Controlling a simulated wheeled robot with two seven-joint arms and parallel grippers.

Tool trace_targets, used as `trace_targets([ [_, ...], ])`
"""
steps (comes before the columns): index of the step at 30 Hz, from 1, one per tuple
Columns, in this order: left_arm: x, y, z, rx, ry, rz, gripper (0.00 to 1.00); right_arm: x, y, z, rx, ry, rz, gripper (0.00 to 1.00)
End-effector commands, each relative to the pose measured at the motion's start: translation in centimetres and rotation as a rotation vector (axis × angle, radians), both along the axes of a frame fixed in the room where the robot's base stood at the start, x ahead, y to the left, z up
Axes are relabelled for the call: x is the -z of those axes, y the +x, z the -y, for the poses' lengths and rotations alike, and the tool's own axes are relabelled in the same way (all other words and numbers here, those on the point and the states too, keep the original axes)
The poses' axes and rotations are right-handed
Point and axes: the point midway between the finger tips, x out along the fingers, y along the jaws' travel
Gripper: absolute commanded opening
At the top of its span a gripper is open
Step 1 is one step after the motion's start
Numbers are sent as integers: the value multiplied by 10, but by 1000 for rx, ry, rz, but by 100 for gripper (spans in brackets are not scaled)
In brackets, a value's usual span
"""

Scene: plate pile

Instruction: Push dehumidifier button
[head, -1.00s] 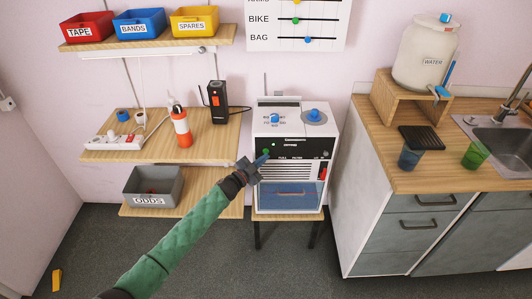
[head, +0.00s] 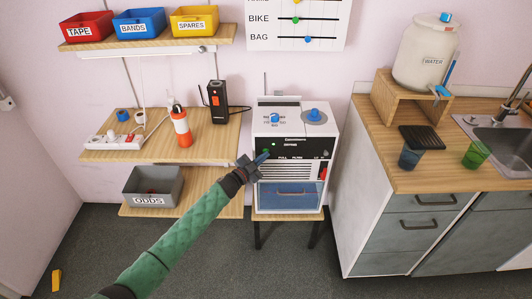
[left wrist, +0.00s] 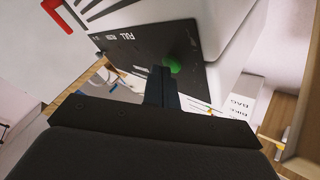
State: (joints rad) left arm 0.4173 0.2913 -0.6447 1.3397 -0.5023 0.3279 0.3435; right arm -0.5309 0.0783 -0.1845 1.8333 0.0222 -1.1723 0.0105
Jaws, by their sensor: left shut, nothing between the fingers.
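The dehumidifier (head: 290,193) is a white box with a black control panel (head: 301,148) and a blue tank window, standing on a small wooden stand. Two blue knobs sit on its top. A green button (left wrist: 174,65) shows on the black panel in the left wrist view, just beyond the fingertips. My left gripper (head: 264,157) is shut and empty, with its tips at the left part of the panel by the green button. I cannot tell whether the tips touch the button. The gripper also shows in the left wrist view (left wrist: 161,76). My right gripper is not in view.
A shelf (head: 215,150) with a power strip, an orange-and-white bottle and a black radio is left of the dehumidifier. A grey ODDS bin (head: 153,187) sits below. A counter (head: 390,170) with cups and a water jug stands right. Grey floor is open in front.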

Motion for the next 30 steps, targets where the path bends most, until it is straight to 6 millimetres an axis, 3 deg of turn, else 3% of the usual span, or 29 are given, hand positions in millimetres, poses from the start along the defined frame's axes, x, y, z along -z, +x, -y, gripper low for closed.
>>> trace_targets([
  [16,0,2,0,0,0,-1,0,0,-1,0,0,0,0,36],
  [30,0,-9,0,0,-1,-2,0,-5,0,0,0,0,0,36],
])
